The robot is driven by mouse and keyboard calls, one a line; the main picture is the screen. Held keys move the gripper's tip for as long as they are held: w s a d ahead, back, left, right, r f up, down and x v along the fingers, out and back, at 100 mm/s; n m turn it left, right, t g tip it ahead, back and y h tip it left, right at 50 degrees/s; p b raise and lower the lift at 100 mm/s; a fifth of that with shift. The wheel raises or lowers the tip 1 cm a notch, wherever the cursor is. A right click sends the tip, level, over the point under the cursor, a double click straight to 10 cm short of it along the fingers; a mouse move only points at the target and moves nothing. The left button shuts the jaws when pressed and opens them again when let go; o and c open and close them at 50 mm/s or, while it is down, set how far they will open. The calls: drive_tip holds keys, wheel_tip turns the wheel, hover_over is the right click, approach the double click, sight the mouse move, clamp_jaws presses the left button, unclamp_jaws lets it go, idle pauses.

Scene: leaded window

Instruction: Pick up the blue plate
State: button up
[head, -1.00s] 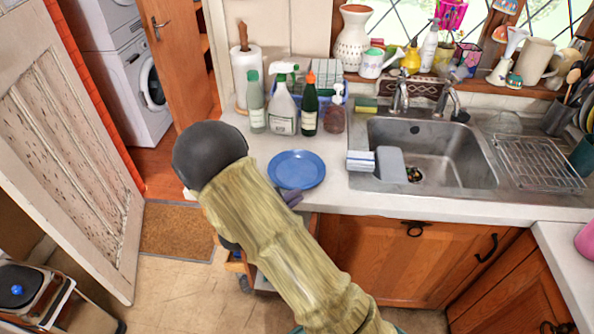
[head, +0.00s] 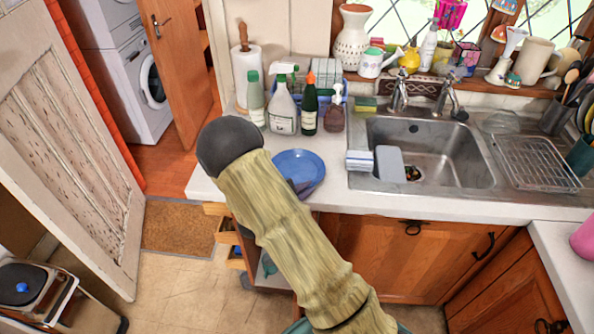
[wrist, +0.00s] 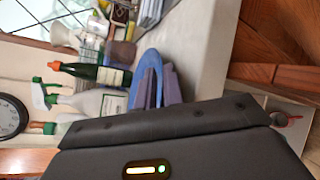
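The blue plate (head: 298,165) is on or just over the counter, left of the sink, in the head view. My gripper's dark body covers the counter beside its near left edge. In the wrist view the plate (wrist: 147,65) shows nearly edge-on, right at my gripper's two purple-grey fingers (wrist: 159,88). The fingers stand close together with a narrow gap, and part of the plate's rim shows by that gap. Whether the fingers grip the rim is not clear. The plate's near left part is hidden by my arm.
Several bottles (head: 283,108) and a paper towel roll (head: 246,75) stand behind the plate. The sink (head: 440,160) is to the right, with a grey board (head: 389,163) at its left side. The counter front edge and an open drawer (head: 222,228) lie below.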

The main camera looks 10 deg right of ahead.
clamp_jaws()
drive_tip(key=shift+r, duration=0.1)
wheel_tip(320, 180, up, 10)
drive_tip(key=b, duration=0.1)
idle(0.5)
drive_tip(key=shift+s+a+p, duration=0.1)
drive_tip(key=shift+p, duration=0.4)
drive_tip(key=s+f+p, duration=0.2)
drive_tip(key=s+p, duration=0.6)
drive_tip(key=p, duration=0.9)
drive_tip(key=shift+p, duration=0.35)
